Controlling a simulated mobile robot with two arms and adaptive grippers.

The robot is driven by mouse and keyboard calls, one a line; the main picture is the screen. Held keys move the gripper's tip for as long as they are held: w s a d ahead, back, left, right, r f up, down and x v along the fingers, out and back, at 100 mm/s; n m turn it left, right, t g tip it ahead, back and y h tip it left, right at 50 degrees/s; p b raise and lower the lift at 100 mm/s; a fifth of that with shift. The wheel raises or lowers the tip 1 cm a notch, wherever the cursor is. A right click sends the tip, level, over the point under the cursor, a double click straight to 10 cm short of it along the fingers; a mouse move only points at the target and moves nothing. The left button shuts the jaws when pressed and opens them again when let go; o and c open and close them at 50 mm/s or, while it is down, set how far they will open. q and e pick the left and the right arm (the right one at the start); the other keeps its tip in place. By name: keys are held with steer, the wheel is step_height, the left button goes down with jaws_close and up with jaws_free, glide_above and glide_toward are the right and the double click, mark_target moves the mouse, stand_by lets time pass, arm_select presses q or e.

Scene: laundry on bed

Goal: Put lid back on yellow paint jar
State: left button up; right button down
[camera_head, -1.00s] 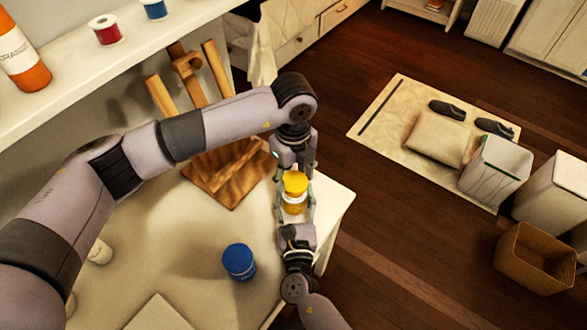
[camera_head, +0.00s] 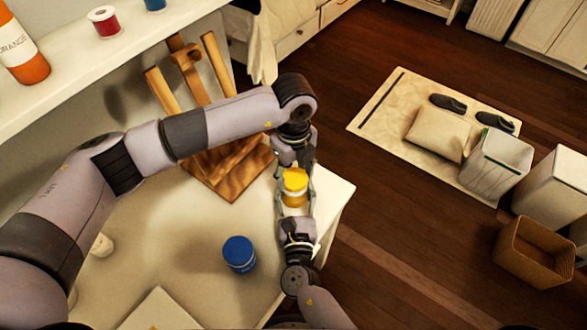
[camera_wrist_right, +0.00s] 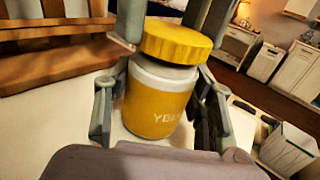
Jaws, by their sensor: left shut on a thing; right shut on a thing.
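The yellow paint jar (camera_head: 295,199) is held over the table's right end by my right gripper (camera_head: 296,207), whose fingers are shut around its sides. In the right wrist view the jar (camera_wrist_right: 155,105) is close to upright, with a white upper band and part of a yellow label. The yellow ribbed lid (camera_wrist_right: 175,43) sits over the jar's mouth, looking slightly tilted. I cannot tell whether it is fully seated. My left gripper (camera_head: 294,172) comes from above and is shut on the lid (camera_head: 294,178); its fingers (camera_wrist_right: 172,30) flank the lid in the wrist view.
A blue jar (camera_head: 239,255) stands on the white table (camera_head: 190,265) left of my right gripper. A wooden easel (camera_head: 228,165) stands behind. A shelf above holds an orange bottle (camera_head: 22,55) and a red jar (camera_head: 104,22). A bin (camera_head: 497,163) and basket (camera_head: 535,250) are on the floor at right.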

arm_select(q)
steer(key=shift+f, duration=0.55)
stand_by(0.4)
steer(key=m, duration=0.7)
steer(key=shift+d, duration=0.1)
steer(key=m, duration=0.5)
steer(key=shift+m, duration=0.4)
steer(key=m, duration=0.3)
steer(key=shift+d+m, duration=0.1)
steer(key=shift+m, duration=0.3)
steer(key=m, duration=1)
steer(key=shift+s+d+m, duration=0.1)
steer(key=shift+s+m, duration=0.05)
steer(key=shift+m, duration=0.25)
steer(key=o, duration=0.7)
steer(key=shift+o, duration=0.2)
